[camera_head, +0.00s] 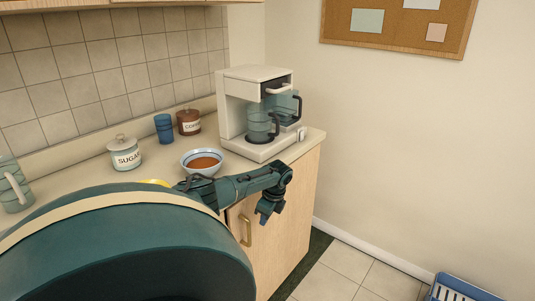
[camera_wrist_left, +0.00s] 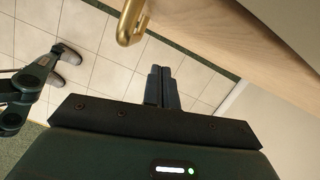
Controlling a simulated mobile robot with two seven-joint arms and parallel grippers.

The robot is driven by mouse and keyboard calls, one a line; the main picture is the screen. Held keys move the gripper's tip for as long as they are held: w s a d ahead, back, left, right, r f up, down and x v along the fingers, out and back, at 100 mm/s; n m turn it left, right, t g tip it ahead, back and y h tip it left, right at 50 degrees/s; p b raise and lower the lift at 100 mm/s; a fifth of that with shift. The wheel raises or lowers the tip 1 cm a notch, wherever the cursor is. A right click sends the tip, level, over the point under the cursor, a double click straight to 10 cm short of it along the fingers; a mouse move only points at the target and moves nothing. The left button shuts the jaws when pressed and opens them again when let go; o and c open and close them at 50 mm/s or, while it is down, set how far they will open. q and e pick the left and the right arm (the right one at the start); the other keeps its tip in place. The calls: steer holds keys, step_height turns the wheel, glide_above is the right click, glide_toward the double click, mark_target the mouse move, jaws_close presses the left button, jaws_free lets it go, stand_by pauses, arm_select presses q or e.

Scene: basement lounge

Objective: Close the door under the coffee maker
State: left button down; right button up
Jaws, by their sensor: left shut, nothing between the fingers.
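The white coffee maker (camera_head: 236,103) stands at the far right end of the counter. The light wood cabinet door (camera_head: 284,205) is below it, with a brass handle (camera_head: 246,231) near its left edge. I cannot tell how far ajar the door is. My left gripper (camera_head: 265,217) is shut and empty, just in front of the upper door, near the handle. In the left wrist view its shut fingers (camera_wrist_left: 163,86) lie below and right of the handle (camera_wrist_left: 130,22), apart from it.
On the counter (camera_head: 80,185) are a bowl (camera_head: 201,170), a sugar jar (camera_head: 125,157), a brown canister (camera_head: 188,124), blue cups (camera_head: 163,131) and a pitcher (camera_head: 14,189). A blue crate (camera_head: 462,290) sits on the floor at the right. Tiled floor (camera_head: 345,269) in front of the cabinet is clear.

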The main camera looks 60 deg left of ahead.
arm_select(q)
steer(key=w+d+r+p, duration=0.2)
steer(key=d+r, duration=0.4)
steer(key=r, duration=0.3)
steer(key=shift+r+p, duration=0.35)
steer(key=shift+p, duration=0.5)
arm_select(e)
steer(key=shift+d+r+m+g+h, duration=0.15)
steer(key=shift+d+r+h, duration=0.05)
steer(key=shift+d, duration=0.3)
steer(key=shift+d+r+m+g+h, duration=0.15)
steer(key=shift+d+r+h, duration=0.05)
steer(key=shift+d, duration=0.3)
arm_select(q)
steer(key=shift+d, duration=0.15)
